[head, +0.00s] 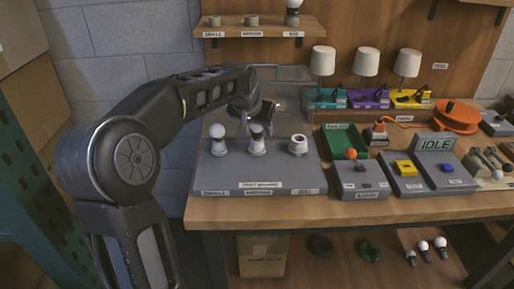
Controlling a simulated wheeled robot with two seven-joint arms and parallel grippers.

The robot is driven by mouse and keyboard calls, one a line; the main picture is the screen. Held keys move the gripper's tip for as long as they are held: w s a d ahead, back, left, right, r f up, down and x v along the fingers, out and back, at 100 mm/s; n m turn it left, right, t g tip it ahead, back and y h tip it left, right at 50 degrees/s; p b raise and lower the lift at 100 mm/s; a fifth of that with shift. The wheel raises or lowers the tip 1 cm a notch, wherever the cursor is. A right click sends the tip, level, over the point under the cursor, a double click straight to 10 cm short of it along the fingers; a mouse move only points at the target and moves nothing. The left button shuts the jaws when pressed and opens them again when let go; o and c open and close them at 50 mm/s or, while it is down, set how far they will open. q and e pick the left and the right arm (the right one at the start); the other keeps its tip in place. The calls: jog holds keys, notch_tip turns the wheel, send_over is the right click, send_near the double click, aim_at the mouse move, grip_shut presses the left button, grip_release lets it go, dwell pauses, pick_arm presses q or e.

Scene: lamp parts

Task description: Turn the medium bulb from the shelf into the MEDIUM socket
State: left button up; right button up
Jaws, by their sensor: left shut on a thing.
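The grey test board (235,178) stands on the bench with a row of three sockets. The left socket holds a white bulb (217,131). At the MEDIUM socket (257,149) in the middle, my left gripper (260,122) is shut on the medium bulb, reaching down from above. The dark fingers hide most of the bulb, so I cannot tell how deep it sits. The BIG socket (298,146) on the right has no bulb. My right gripper is not in view.
The wall shelf (235,31) has empty small and medium holders and a big bulb (292,14). Three lamps (365,63) on coloured bases stand at the back right. A green tray (338,139), button boxes and an IDLE sign (432,144) fill the bench's right side.

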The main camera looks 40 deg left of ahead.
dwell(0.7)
pick_arm(q)
jog(key=o, duration=0.5)
jog(key=c, duration=0.5)
jog(key=shift+d+f, duration=0.1)
jog(key=shift+f, duration=0.15)
